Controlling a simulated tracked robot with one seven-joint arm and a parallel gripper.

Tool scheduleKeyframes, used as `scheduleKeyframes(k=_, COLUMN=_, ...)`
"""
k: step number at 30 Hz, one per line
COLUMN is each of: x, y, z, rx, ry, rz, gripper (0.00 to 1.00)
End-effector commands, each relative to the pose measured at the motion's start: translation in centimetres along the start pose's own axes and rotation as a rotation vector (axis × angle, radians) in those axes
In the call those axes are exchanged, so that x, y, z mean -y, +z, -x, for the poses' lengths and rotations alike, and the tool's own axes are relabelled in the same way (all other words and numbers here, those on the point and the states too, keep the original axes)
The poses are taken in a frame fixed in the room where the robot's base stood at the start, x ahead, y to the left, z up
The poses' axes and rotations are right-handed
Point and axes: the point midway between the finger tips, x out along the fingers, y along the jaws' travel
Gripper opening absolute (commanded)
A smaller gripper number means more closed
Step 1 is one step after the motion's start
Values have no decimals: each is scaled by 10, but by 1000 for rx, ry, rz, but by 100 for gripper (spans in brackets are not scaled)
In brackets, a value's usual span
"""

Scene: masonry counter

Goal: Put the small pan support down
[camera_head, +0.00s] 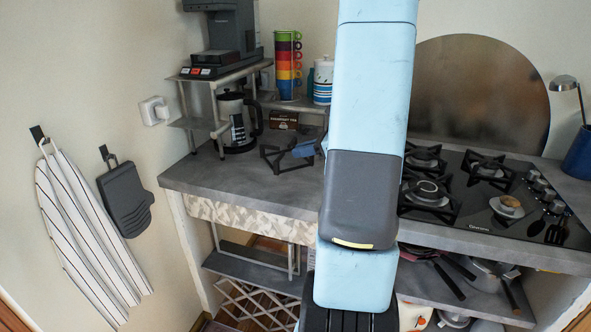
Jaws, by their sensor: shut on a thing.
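The small pan support (273,157), a black metal grate, is at the left part of the grey counter (235,180), left of my arm. My gripper (302,149) shows only as a small blue-grey part at the right side of the pan support, shut on it. The rest of the gripper is hidden behind my light-blue arm. I cannot tell whether the pan support touches the counter. The black hob (470,213) is to the right of my arm, with several black pan supports on it. Its front right burner (507,206) shows no support over it.
A dark tea box (284,120), stacked coloured cups (287,65) and a white-blue jar (323,80) are behind. The counter's front left is clear.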

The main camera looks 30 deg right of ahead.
Motion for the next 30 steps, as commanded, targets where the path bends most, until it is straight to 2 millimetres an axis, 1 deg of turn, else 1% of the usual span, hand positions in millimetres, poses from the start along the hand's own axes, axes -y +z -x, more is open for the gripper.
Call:
scheduleKeyframes(k=1, x=3, y=-7, z=-8, rx=-1, ry=5, rz=-4, gripper=0)
scheduleKeyframes(k=3, x=8, y=-13, z=-17, rx=-1, ry=4, rz=-4, gripper=0)
scheduleKeyframes(k=9, x=22, y=-29, z=-38, rx=0, ry=4, rz=-2, gripper=0)
scheduleKeyframes(k=20, x=32, y=-40, z=-53, rx=-1, ry=3, rz=-1, gripper=0)
scheduleKeyframes(k=26, x=31, y=-64, z=-62, rx=-1, ry=2, rz=-4, gripper=0)
scheduleKeyframes(k=30, x=31, y=-68, z=-64, rx=0, ry=1, rz=0, gripper=0)
